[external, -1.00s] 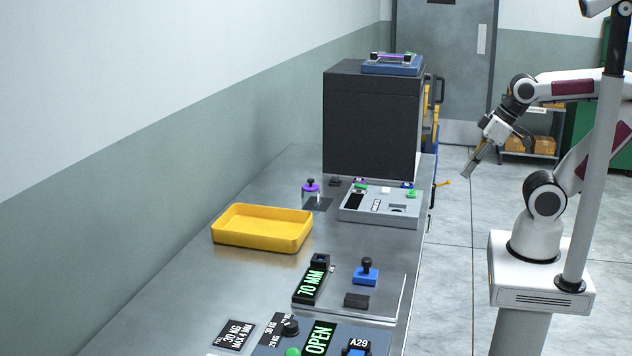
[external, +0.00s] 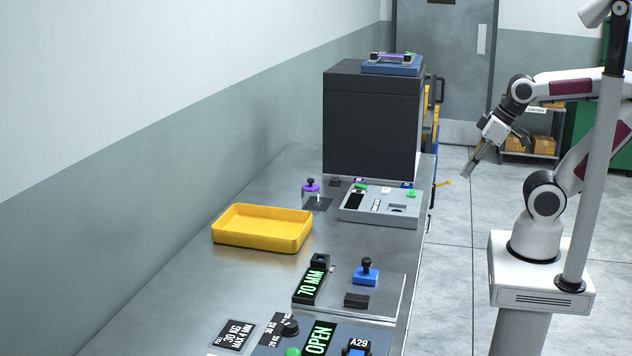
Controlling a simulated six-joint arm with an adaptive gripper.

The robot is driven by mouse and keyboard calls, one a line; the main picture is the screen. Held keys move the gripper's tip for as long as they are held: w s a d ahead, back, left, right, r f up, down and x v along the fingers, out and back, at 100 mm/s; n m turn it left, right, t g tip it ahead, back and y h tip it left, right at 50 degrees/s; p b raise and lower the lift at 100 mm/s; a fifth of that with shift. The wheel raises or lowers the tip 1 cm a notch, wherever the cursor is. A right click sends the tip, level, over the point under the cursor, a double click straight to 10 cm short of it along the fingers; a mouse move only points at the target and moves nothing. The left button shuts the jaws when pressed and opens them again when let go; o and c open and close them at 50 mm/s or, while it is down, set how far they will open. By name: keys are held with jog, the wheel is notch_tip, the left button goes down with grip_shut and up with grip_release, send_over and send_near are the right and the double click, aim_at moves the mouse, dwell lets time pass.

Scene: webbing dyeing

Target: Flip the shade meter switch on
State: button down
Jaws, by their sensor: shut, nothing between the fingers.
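A low grey instrument box (external: 372,219), which looks like the shade meter, sits on the metal bench in front of the black cabinet. Its top carries a dark slot or display, a small white switch-like part (external: 376,205), a dark recess and green buttons. The switch's position is too small to tell. My gripper (external: 466,176) is shut and empty. It points down and left in the air, right of the bench edge and apart from the box.
A black cabinet (external: 372,125) stands behind the box, with a blue device (external: 392,65) on top. A yellow tray (external: 262,229) and a purple-topped jar (external: 311,190) are to the left. A 70 MM gauge (external: 311,279) and a blue knobbed block (external: 366,272) stand nearer.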

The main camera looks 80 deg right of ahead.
jog(key=d+f+m+g, duration=0.1)
jog(key=d+f, duration=0.1)
jog(key=m+t+y, duration=0.3)
jog(key=m+t, duration=0.1)
jog(key=m, duration=1.6)
send_over(363, 185)
jog(key=s+a, duration=0.4)
jog(key=s, duration=0.2)
notch_tip(363, 185, down, 9)
jog(key=shift+a+r, duration=0.1)
jog(key=shift+r, duration=0.1)
jog(key=w+d+r+m+t, duration=0.2)
jog(key=w+d+r+m, duration=0.1)
jog(key=w+d, duration=0.1)
jog(key=shift+w+r+h, duration=0.4)
jog(key=shift+f, duration=0.15)
jog(key=shift+w+f, duration=0.2)
jog(key=shift+f, duration=1.2)
jog(key=shift+w+f, duration=0.25)
jog(key=shift+f, duration=1.15)
jog(key=shift+w+f, duration=0.2)
jog(key=shift+f, duration=1.2)
